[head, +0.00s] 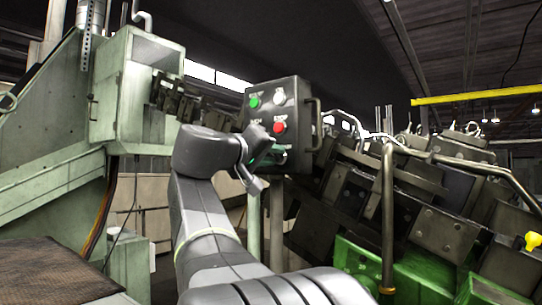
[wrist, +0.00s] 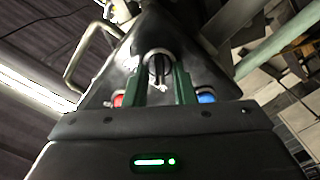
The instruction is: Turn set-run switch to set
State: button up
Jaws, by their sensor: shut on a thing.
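The control panel (head: 297,98) is a dark box on a post, with labelled buttons on its face. My gripper (head: 270,150) is at the lower part of this face and hides the lower controls in the head view. In the wrist view, the green fingers of my gripper (wrist: 160,72) stand on either side of a small black switch knob (wrist: 158,66) with a pale ring around it, and they are shut on it. The knob's label and exact setting cannot be read.
The panel has a green button (head: 254,102), a white control (head: 279,96) and a red button (head: 279,127). A blue button (wrist: 207,98) is beside my fingers in the wrist view. A handle (head: 313,125) sticks out from the panel's right side. Machinery (head: 430,190) crowds the right.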

jog(key=o, duration=0.7)
jog(key=shift+c, duration=0.2)
jog(key=b+v, duration=0.3)
jog(key=v, duration=1)
jog(key=shift+s+a, duration=0.25)
jog(key=shift+s, duration=0.1)
jog(key=p+x, duration=0.3)
jog(key=x, duration=1.1)
jog(key=shift+a, duration=0.1)
